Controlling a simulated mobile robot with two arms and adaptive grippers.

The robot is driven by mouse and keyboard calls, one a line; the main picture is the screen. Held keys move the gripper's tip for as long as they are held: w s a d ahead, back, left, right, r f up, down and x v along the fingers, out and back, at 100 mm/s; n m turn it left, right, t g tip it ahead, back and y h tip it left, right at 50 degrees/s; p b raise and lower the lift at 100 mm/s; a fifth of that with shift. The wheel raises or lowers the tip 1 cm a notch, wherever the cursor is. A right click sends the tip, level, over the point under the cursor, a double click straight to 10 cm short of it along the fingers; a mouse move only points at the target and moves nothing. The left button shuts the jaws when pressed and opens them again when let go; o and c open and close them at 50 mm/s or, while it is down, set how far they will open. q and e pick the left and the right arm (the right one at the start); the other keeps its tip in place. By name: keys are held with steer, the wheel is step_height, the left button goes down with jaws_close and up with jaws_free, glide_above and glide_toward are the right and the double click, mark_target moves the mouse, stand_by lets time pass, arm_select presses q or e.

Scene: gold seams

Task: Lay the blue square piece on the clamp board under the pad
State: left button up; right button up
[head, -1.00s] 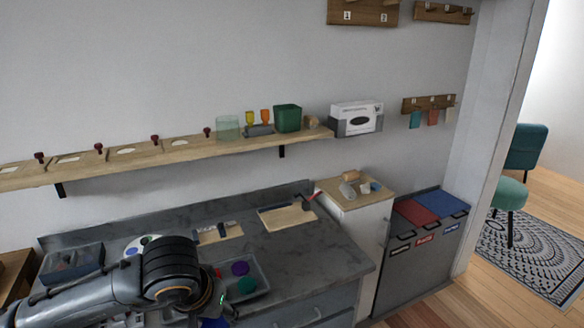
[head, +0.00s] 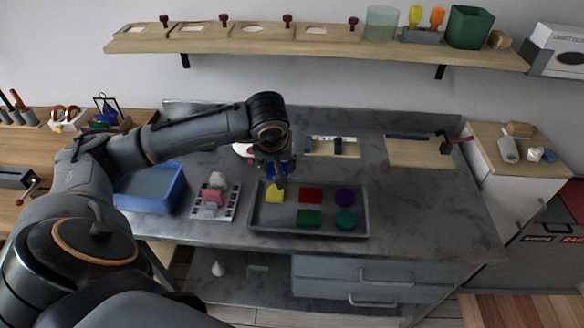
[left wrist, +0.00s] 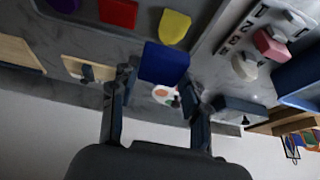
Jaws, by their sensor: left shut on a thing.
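The blue square piece (left wrist: 164,62) is between the fingertips of my left gripper (left wrist: 162,82) in the left wrist view, and the gripper is shut on it. In the head view my left gripper (head: 277,172) is over the back left part of the grey tray (head: 305,234), and its arm partly hides the blue piece. What looks like the clamp board (head: 415,157) is a pale wooden board at the back right of the counter. A red-handled clamp (head: 455,143) stands at its right end; its pad is too small to make out. My right gripper is not in view.
The tray holds a yellow piece (head: 274,194), a red piece (head: 310,195), a green piece (head: 309,217) and two round pieces. A smaller board (head: 345,150) lies behind it. A blue bin (head: 150,190) stands left. Counter right of the tray is clear.

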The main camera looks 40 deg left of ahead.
arm_select(q)
steer(key=w+a+f+b, duration=0.1)
steer(key=w+f, duration=0.1)
steer(key=w+a+f+b, duration=0.1)
steer(key=w+f+b, duration=0.1)
steer(key=w, duration=0.1)
steer(key=w+a+f+b, duration=0.1)
steer(key=w+a+f, duration=0.1)
steer(key=f, duration=0.1)
steer(key=shift+w+a, duration=0.1)
steer(key=shift+w, duration=0.05)
steer(key=shift+w+a+f+b, duration=0.25)
steer(key=shift+w+b, duration=0.15)
steer(key=shift+b, duration=0.05)
steer(key=b+x, duration=0.3)
steer(key=x, duration=0.1)
steer(key=shift+s+d+f, duration=0.15)
steer(key=shift+s+d, duration=0.1)
steer(key=shift+s, duration=0.15)
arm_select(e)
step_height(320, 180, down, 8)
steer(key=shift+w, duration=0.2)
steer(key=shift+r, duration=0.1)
